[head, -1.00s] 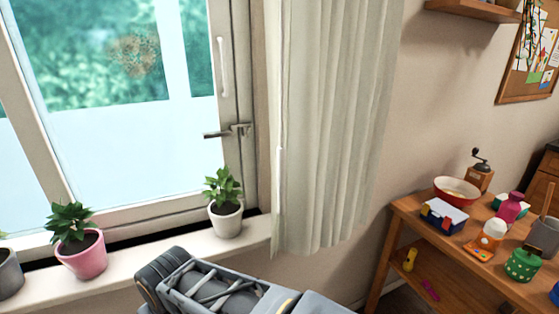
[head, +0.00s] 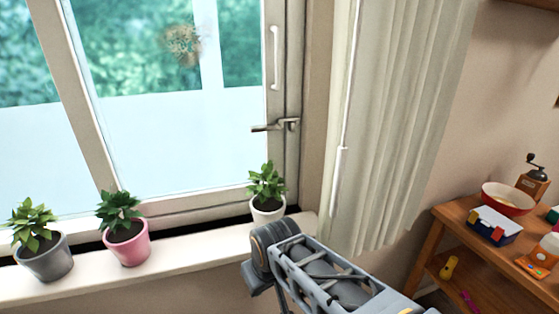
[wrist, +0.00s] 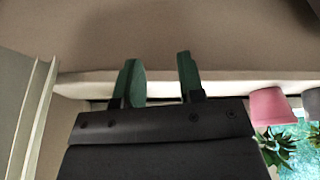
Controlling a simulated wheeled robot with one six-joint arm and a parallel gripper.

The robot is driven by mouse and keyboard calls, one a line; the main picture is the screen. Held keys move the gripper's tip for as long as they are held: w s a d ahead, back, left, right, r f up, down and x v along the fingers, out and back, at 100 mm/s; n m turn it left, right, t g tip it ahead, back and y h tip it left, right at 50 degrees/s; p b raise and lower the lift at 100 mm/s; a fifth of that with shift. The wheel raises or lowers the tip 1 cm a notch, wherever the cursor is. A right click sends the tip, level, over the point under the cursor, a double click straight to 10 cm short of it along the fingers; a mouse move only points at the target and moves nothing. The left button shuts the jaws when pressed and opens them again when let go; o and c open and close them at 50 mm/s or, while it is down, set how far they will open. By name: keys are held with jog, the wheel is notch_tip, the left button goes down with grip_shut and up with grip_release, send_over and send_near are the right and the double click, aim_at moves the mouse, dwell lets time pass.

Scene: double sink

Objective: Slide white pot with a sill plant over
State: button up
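The white pot (head: 267,212) with a green leafy sill plant (head: 267,180) stands upright at the right end of the window sill (head: 190,254), by the curtain. My arm's grey link is in front of and below it in the head view. My gripper (wrist: 158,72) shows in the wrist view with two green fingers spread apart and nothing between them. The white pot cannot be made out in the wrist view. My fingers are hidden in the head view.
A pink pot (head: 128,246) and a grey pot (head: 46,261) with plants stand on the sill to the left; the pink pot also shows in the wrist view (wrist: 269,107). Bare sill separates pink and white pots. A curtain (head: 400,130) hangs right. A wooden shelf table (head: 450,222) stands right.

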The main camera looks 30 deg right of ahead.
jog(key=w+d+r+n+g+p, duration=0.2)
jog(key=w+d+r+n+p, duration=0.25)
jog(key=w+r+n, duration=0.65)
notch_tip(320, 180, up, 9)
jog(key=n+g+p, duration=0.2)
jog(key=n, duration=0.7)
send_over(278, 210)
jog(key=shift+d+f, duration=0.1)
notch_tip(278, 210, down, 14)
jog(key=shift+r, duration=0.1)
jog(key=shift+c, duration=0.5)
grip_shut()
